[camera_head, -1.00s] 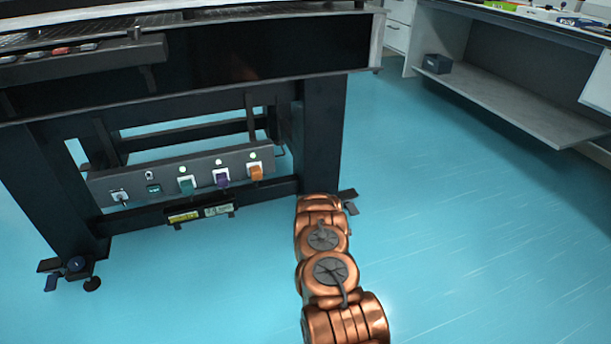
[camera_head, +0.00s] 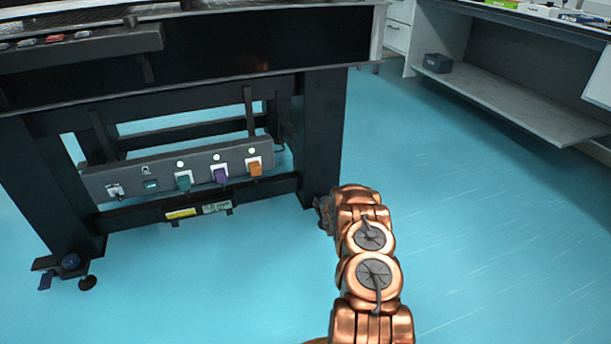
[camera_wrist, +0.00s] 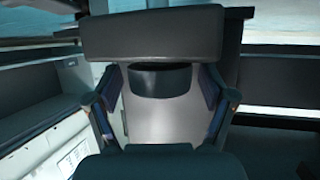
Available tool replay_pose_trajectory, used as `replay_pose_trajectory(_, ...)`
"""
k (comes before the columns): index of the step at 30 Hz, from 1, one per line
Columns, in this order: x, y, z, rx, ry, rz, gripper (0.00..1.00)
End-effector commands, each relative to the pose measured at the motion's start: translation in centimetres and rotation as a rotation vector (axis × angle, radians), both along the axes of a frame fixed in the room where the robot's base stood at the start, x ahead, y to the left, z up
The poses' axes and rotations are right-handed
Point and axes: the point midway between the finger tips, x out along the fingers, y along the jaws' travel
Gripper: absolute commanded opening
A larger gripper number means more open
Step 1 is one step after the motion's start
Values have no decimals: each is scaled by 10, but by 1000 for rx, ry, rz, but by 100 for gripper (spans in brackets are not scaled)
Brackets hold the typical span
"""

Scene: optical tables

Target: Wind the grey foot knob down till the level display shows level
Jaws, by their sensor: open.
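In the wrist view a dark, round knob (camera_wrist: 160,80) sits under a wide grey block, between the two fingers of my gripper (camera_wrist: 161,90). The fingers stand apart on either side of it. I cannot tell whether they touch it. In the head view my copper arm reaches down to the foot of the table's right leg (camera_head: 322,135), and hides most of that foot and the knob. The level display (camera_head: 216,208) is a small pale panel on the lower crossbar, beside a yellow label (camera_head: 181,213). Its reading is too small to make out surely.
A socket strip (camera_head: 130,180) with green, purple and orange plugs runs above the crossbar. A bench with a low shelf (camera_head: 510,100) stands at the right. The blue floor between is clear.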

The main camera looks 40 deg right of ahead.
Motion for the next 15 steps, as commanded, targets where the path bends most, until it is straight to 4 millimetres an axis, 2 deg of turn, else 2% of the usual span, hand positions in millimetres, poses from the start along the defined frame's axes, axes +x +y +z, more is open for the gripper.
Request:
replay_pose_trajectory(11,-1,-1,-3,0,0,90,82)
replay_pose_trajectory(15,-11,6,7,2,1,91,82)
